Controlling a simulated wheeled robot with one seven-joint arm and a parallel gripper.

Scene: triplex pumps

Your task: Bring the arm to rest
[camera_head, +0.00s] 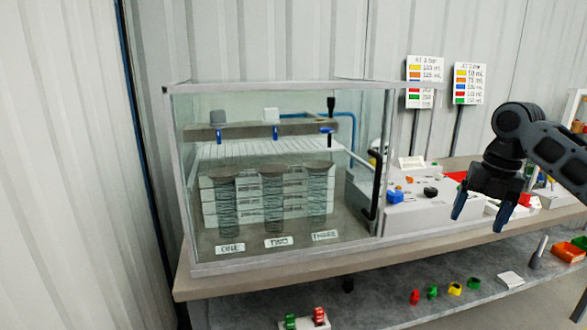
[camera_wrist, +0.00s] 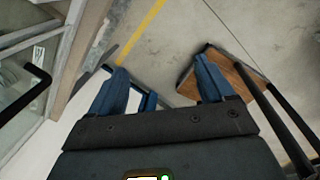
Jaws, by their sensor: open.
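My gripper (camera_head: 481,212) is on the right in the head view, at the end of my dark arm. It hangs in front of the bench, right of the glass case, with its fingers pointing down. Its blue fingers are apart with nothing between them. In the wrist view my gripper (camera_wrist: 168,84) also shows spread fingers, with floor beyond them.
A glass case (camera_head: 285,262) with pumps labelled ONE, TWO and THREE stands on the bench (camera_head: 200,284). Its black handle (camera_head: 374,185) faces my gripper. A grey control box (camera_head: 408,216) stands beside it. Small coloured parts (camera_head: 433,292) and an orange bin (camera_head: 568,252) sit on the lower shelf.

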